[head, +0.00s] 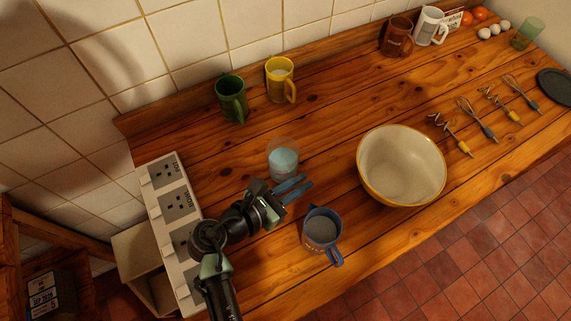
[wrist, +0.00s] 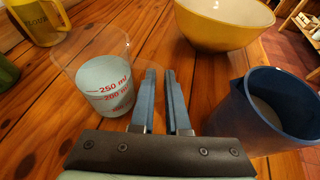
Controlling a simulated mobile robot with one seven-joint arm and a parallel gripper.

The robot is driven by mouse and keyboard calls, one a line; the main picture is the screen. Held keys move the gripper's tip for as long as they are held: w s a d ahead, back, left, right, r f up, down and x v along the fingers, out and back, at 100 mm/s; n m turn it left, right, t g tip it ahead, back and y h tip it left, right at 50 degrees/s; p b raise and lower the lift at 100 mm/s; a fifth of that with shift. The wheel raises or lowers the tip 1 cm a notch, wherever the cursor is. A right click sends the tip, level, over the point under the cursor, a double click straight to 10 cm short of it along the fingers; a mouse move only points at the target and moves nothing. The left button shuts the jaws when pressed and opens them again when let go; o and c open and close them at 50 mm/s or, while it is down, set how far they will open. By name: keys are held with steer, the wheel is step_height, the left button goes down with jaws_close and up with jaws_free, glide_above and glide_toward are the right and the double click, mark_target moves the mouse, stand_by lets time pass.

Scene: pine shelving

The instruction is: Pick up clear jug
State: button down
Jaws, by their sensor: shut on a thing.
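The clear jug (head: 283,160) stands upright on the wooden counter, just beyond my gripper (head: 302,183). It has pale blue contents. In the wrist view the jug (wrist: 106,85) is at the left, with red volume marks on its side. My gripper's two blue fingers (wrist: 161,80) are close together with a narrow gap, at the jug's right side. They are shut on the jug, seemingly at its see-through handle, which is hard to make out.
A blue mug (head: 321,229) stands close to the right of my gripper. A large yellow-rimmed bowl (head: 402,165) is farther right. Green (head: 231,98) and yellow (head: 280,80) mugs stand behind the jug near the wall. A white socket strip (head: 170,215) lies at the left.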

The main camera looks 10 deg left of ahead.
steer(key=shift+r, duration=0.1)
step_height(320, 180, up, 10)
steer(key=shift+p, duration=0.5)
stand_by(0.4)
